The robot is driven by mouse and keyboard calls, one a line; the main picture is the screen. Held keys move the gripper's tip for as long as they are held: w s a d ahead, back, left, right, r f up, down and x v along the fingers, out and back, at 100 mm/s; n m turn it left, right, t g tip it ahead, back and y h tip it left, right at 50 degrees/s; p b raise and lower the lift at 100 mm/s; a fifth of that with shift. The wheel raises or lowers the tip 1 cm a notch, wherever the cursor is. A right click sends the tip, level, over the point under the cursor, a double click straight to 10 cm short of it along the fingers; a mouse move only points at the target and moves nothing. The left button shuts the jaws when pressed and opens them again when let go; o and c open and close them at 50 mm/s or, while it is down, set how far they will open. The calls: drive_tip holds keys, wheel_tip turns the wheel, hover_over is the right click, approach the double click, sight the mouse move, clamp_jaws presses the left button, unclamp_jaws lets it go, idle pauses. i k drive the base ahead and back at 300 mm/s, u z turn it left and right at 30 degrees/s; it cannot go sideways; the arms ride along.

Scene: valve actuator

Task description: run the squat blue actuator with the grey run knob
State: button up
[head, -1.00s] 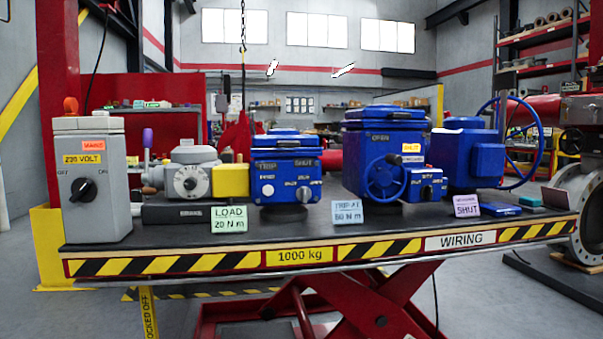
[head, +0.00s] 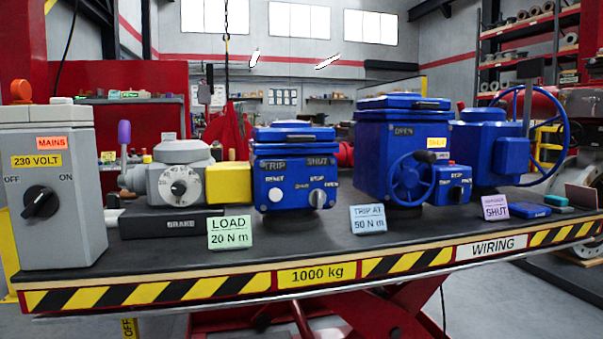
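The squat blue actuator (head: 292,145) stands near the middle of the bench, coupled on its left to a yellow block (head: 228,183). On its front are a grey run knob (head: 317,198) at the right, under the word SHUT, and a white round button (head: 275,195) at the left, under TRIP and RESET. The knob's exact setting is too small to tell. My gripper is in neither frame.
A grey mains box (head: 55,230) with a black switch (head: 40,203) stands at the left end. A grey brake unit (head: 180,185), label cards (head: 230,232) and two larger blue actuators (head: 382,150) share the bench (head: 290,250). Its front strip is mostly clear.

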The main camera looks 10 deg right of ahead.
sight(318, 198)
drive_tip(key=z, duration=2)
drive_tip(key=k, duration=0.85)
drive_tip(key=u, duration=0.95)
drive_tip(key=i, duration=0.45)
drive_tip(key=z, duration=0.05)
